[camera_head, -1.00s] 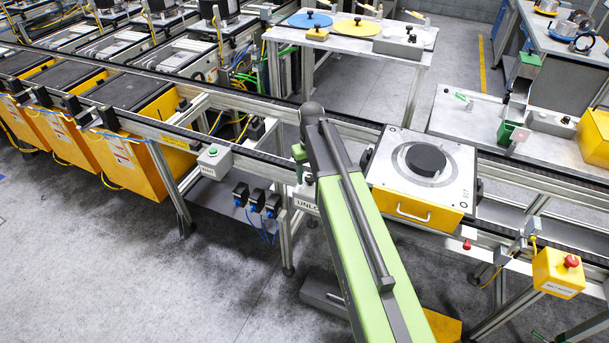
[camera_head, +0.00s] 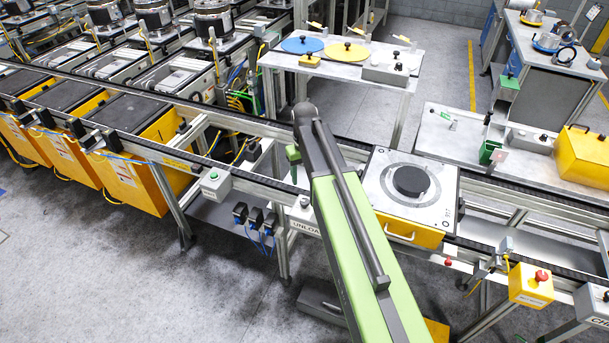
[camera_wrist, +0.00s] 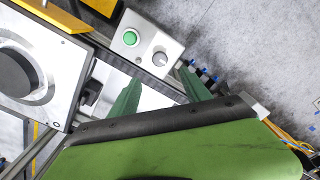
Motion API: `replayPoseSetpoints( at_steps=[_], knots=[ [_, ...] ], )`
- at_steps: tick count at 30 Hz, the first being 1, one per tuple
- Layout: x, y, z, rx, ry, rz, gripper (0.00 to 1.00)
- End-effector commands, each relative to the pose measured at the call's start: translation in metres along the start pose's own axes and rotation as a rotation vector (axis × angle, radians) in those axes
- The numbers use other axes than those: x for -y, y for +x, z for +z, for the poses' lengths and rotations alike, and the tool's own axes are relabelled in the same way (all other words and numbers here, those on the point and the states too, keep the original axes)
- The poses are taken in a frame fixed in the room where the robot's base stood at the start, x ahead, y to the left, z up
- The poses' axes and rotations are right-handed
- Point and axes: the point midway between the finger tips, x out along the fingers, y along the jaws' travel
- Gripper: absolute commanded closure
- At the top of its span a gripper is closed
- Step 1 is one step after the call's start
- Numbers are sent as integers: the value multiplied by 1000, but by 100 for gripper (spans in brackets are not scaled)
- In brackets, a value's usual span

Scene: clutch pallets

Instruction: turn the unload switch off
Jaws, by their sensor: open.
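The unload switch box (camera_head: 305,214) is a grey box on the front rail of the conveyor, labelled UNLOAD and partly hidden behind my arm in the head view. In the wrist view, a grey box (camera_wrist: 148,44) carries a green button (camera_wrist: 130,37) and a grey round knob (camera_wrist: 160,58); it appears to be the same box. My gripper (camera_wrist: 160,86) has two dark green fingers spread apart, with nothing between them. The fingers point toward the box, near its knob side; I cannot tell whether they touch it. In the head view one green finger (camera_head: 293,154) shows above the box.
A pallet with a black disc (camera_head: 410,181) sits on the conveyor right of my arm. Another grey button box (camera_head: 214,184) is to the left. A yellow box with a red button (camera_head: 529,286) is at right. Dark blue-lit sensors (camera_head: 255,216) hang below the rail.

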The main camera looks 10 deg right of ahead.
Motion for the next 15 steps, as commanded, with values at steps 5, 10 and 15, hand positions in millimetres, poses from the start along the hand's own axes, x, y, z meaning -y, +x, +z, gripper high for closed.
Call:
replayPoseSetpoints(
  at_steps=[5,10,15],
  knots=[
    [0,-45,0,0,0,0,44],
    [0,-52,0,0,0,0,44],
    [0,-50,0,0,0,0,44]
  ],
)
